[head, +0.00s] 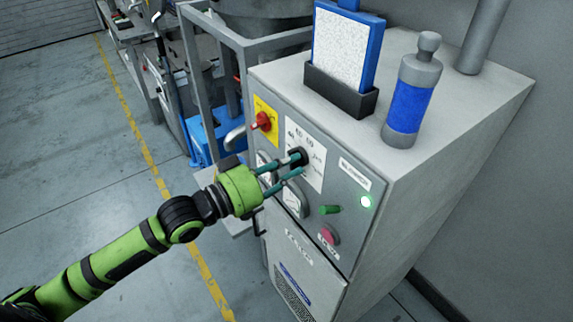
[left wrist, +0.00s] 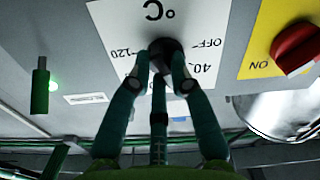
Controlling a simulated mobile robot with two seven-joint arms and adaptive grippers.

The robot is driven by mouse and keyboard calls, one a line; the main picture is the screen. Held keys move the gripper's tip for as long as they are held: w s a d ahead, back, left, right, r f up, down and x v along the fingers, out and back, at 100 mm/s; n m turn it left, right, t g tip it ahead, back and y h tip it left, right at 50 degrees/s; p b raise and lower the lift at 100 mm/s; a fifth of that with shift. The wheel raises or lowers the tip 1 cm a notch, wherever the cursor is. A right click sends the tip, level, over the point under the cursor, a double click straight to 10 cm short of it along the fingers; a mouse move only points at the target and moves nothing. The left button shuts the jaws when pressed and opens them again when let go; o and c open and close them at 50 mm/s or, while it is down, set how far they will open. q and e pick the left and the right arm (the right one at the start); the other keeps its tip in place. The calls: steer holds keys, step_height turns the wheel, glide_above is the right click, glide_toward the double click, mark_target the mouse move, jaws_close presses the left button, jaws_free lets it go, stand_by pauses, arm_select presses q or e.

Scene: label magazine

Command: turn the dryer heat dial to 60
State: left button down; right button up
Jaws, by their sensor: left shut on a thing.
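The fingers hide part of the dial and scale, and I cannot read where the dial points. My right gripper is not in view.
A red switch on a yellow plate (head: 263,122) is beside the scale. A green knob (head: 330,209), a lit green lamp (head: 366,201) and a pink button (head: 328,234) are on the panel. A blue bottle (head: 410,100) and a holder (head: 340,90) stand on top.

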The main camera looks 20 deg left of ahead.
arm_select(q)
steer(key=c, duration=1.1)
jaws_free()
steer(key=shift+s+a+f, duration=0.15)
steer(key=shift+s+a, duration=0.25)
steer(key=shift+s, duration=0.05)
steer(key=shift+v, duration=5.4)
